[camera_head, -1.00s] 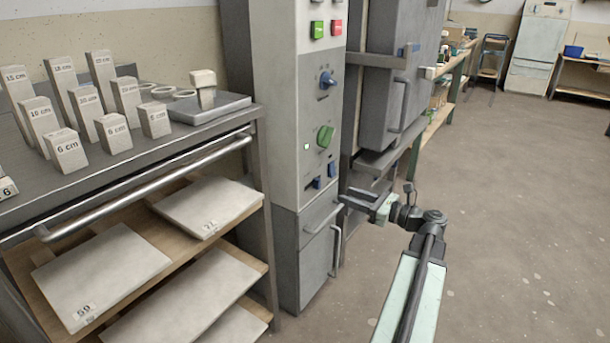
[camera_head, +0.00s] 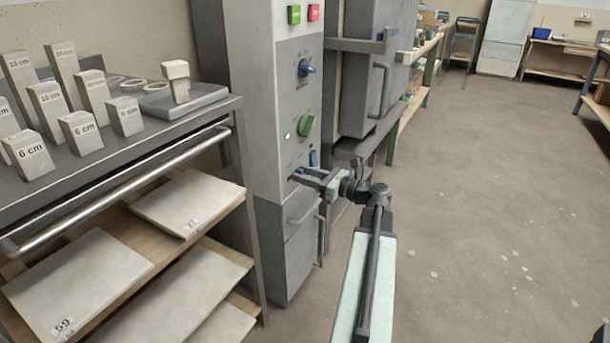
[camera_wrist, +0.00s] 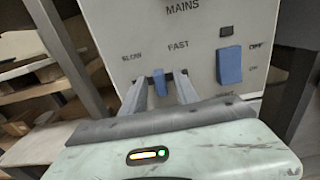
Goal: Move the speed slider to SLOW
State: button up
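In the wrist view the blue speed slider (camera_wrist: 160,83) sits on the pale panel below the printed SLOW and FAST labels, SLOW left and FAST right. It is nearer to below FAST. My gripper (camera_wrist: 162,77) has one finger on each side of the slider, with gaps showing, so it looks open around it. In the head view my gripper (camera_head: 303,176) reaches the lower front of the grey control cabinet (camera_head: 270,120). There the slider is mostly hidden by the fingers.
A larger blue OFF/ON switch (camera_wrist: 229,65) is close to the right. Above are a green knob (camera_head: 305,126) and a blue knob (camera_head: 305,68). A kiln door (camera_head: 365,80) stands to the right, a shelf cart (camera_head: 240,125) to the left. Open floor lies at the right.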

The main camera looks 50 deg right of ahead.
jog(key=shift+c, duration=0.3)
grip_shut()
jog(key=shift+a, duration=0.1)
dwell(1.0)
